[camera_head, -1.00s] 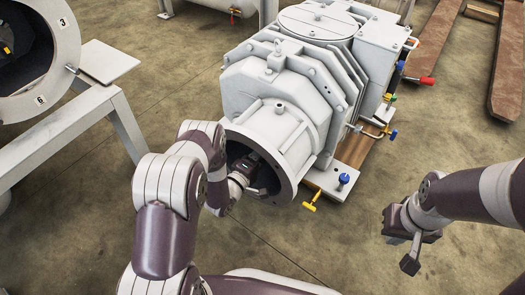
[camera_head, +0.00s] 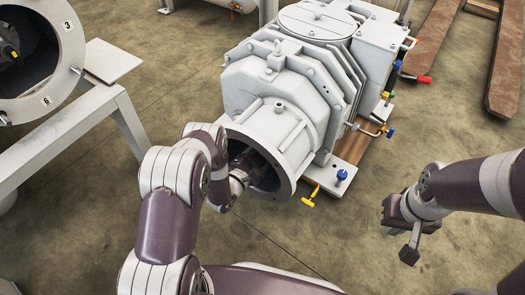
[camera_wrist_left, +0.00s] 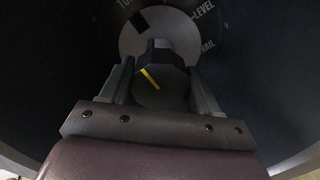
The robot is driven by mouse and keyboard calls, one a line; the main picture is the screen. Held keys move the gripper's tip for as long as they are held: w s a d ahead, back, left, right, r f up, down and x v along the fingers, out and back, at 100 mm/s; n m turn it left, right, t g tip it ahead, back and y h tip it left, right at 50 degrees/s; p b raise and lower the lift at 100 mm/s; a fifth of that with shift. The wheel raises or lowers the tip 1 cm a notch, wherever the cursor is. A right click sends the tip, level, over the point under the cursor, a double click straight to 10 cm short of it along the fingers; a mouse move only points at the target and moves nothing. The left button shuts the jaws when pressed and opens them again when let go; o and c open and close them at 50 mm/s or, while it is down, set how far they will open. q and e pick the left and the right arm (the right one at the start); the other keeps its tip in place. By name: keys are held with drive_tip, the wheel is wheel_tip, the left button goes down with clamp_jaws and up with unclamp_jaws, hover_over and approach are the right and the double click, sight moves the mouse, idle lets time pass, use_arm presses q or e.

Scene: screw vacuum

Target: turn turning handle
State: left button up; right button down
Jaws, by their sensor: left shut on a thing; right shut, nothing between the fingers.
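The turning handle (camera_wrist_left: 160,88) is a dark knob with a yellow stripe, in front of a grey dial (camera_wrist_left: 160,30) with partly readable white lettering, "LEVEL" and "RAIL". The stripe slants from upper left to lower right. My left gripper (camera_wrist_left: 162,80) is shut on this knob, with one finger on each side. In the head view, my left wrist (camera_head: 238,180) reaches into the round open end of the grey vacuum machine (camera_head: 280,125); the knob is hidden there. My right gripper (camera_head: 409,256) is shut and empty, above the floor at the lower right.
The flanged rim (camera_head: 284,187) of the opening closely surrounds my left wrist. A yellow valve handle (camera_head: 310,198) and a blue knob (camera_head: 341,177) stick out beside it. A numbered ring (camera_head: 70,45) on a grey frame (camera_head: 60,140) stands at left. Floor around my right gripper is clear.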

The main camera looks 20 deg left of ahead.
use_arm(q)
drive_tip(key=shift+w+a+n, duration=0.1)
drive_tip(key=shift+a+n, duration=0.1)
drive_tip(key=shift+n, duration=0.3)
drive_tip(key=o, duration=1)
drive_tip(key=shift+f, duration=0.1)
drive_tip(key=shift+s+p, duration=0.35)
drive_tip(key=shift+s, duration=0.05)
drive_tip(key=p+v, duration=0.4)
drive_tip(key=v, duration=0.8)
drive_tip(key=shift+p, duration=0.3)
